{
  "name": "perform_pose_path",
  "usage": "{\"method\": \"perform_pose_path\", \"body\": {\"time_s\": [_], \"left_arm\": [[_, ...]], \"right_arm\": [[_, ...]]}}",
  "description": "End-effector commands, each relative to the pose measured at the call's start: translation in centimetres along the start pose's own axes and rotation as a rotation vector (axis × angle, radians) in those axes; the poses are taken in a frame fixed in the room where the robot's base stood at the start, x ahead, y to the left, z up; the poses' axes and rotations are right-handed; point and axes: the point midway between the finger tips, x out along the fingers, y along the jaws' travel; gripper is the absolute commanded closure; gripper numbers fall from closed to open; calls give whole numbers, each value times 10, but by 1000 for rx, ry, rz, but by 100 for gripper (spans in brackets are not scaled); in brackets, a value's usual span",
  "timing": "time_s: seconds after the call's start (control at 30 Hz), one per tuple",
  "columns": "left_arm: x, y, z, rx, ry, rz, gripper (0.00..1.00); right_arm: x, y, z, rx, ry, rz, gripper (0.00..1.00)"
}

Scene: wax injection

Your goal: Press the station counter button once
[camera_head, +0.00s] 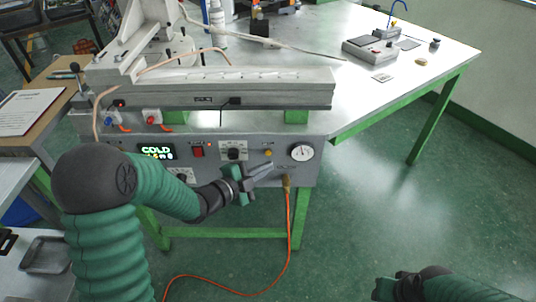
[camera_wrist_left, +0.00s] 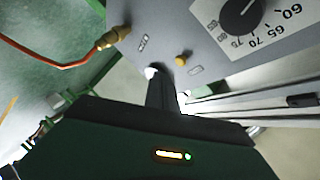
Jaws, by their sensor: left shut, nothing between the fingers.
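The station's grey front panel (camera_head: 225,170) carries a small yellow button (camera_head: 268,153), which also shows in the left wrist view (camera_wrist_left: 181,60). A small white round piece (camera_wrist_left: 152,72) sits at my fingertips in that view; I cannot tell whether it is a button or whether they touch it. No readable label marks the counter button. My left gripper (camera_head: 269,168) is shut and empty, its fingers pointing at the panel just below the yellow button. My right gripper (camera_head: 388,288) is low at the bottom right, away from the station; its jaws are unclear.
A lit display (camera_head: 157,152), red switch (camera_head: 198,150), dial knob (camera_head: 233,151) and round gauge (camera_head: 301,152) line the panel. A brass fitting (camera_head: 287,182) with an orange hose (camera_head: 290,215) sits close to the left fingers. The floor right of the station is clear.

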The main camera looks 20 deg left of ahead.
Motion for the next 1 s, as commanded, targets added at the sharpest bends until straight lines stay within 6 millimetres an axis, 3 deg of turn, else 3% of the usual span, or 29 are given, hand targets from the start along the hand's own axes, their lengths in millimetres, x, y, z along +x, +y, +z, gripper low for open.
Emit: {"method": "perform_pose_path", "body": {"time_s": [0.33, 1.0], "left_arm": [[-22, 16, -16, 0, -1, 0, 100], [-22, 16, -16, 0, 0, 0, 100]], "right_arm": [[4, 0, 1, 0, 0, 0, 64], [4, 0, 1, 0, 0, 0, 64]]}}
